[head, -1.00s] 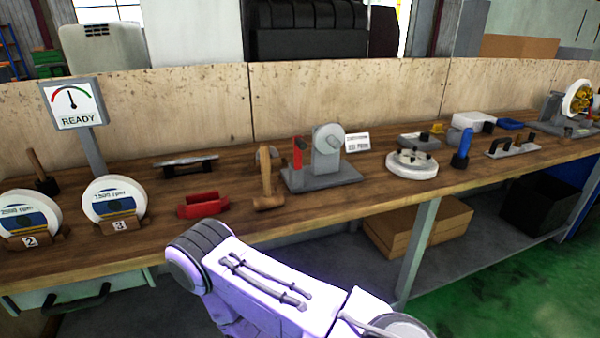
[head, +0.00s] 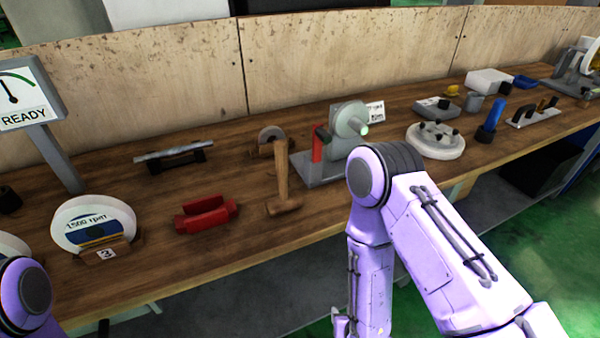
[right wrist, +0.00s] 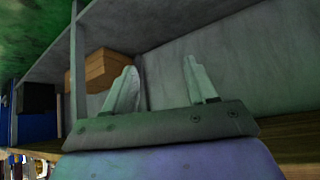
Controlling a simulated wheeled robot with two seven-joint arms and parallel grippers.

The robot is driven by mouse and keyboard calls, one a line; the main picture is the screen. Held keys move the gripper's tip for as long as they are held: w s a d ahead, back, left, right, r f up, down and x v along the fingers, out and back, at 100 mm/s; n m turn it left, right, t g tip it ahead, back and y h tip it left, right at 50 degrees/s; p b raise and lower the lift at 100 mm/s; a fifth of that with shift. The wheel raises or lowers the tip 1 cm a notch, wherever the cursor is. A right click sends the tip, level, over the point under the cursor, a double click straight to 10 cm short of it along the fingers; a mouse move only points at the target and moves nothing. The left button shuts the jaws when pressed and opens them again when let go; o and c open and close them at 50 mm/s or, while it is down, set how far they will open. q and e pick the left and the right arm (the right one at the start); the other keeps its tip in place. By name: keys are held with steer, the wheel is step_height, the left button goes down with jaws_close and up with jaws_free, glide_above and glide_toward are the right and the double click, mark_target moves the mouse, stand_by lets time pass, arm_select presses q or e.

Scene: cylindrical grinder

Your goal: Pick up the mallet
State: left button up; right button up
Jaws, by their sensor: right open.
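The wooden mallet (head: 282,183) stands on the workbench in the head view, left of the small grey grinder, its handle pointing up and its head resting on the bench top. My right gripper (head: 346,324) hangs low in front of the bench, below the mallet and to its right, at the bottom edge of the head view. In the right wrist view my right gripper (right wrist: 161,84) has its two fingers apart with nothing between them. The mallet is not visible in that view. My left gripper is out of view; only part of my left arm shows at lower left.
A red holder (head: 206,215) lies left of the mallet. The grey grinder (head: 335,150) stands close on its right. Under the bench, the wrist view shows a cardboard box (right wrist: 103,68).

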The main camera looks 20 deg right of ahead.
steer(key=w+a+r+n+t+p, duration=0.1)
steer(key=w+a+r+t+p, duration=0.3)
steer(key=r, duration=0.5)
steer(key=w+a+r+n+t+p, duration=0.1)
steer(key=w+a+r, duration=0.1)
steer(key=w+r, duration=0.5)
steer(key=t+h, duration=0.3)
steer(key=t, duration=0.2)
glide_toward(282, 166)
steer(key=w, duration=0.2)
steer(key=shift+m, duration=0.4)
steer(key=p+x, duration=0.1)
steer(key=x, duration=0.2)
steer(key=p+x, duration=0.1)
steer(key=x, duration=0.2)
steer(key=p+x, duration=0.2)
steer(key=shift+w+d, duration=0.3)
steer(key=shift+d, duration=0.15)
steer(key=shift+w+d+f, duration=0.1)
steer(key=shift+w+f, duration=0.05)
steer(key=shift+w, duration=0.2)
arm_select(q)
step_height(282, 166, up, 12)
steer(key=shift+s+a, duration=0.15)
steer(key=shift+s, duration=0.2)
arm_select(e)
jaws_close()
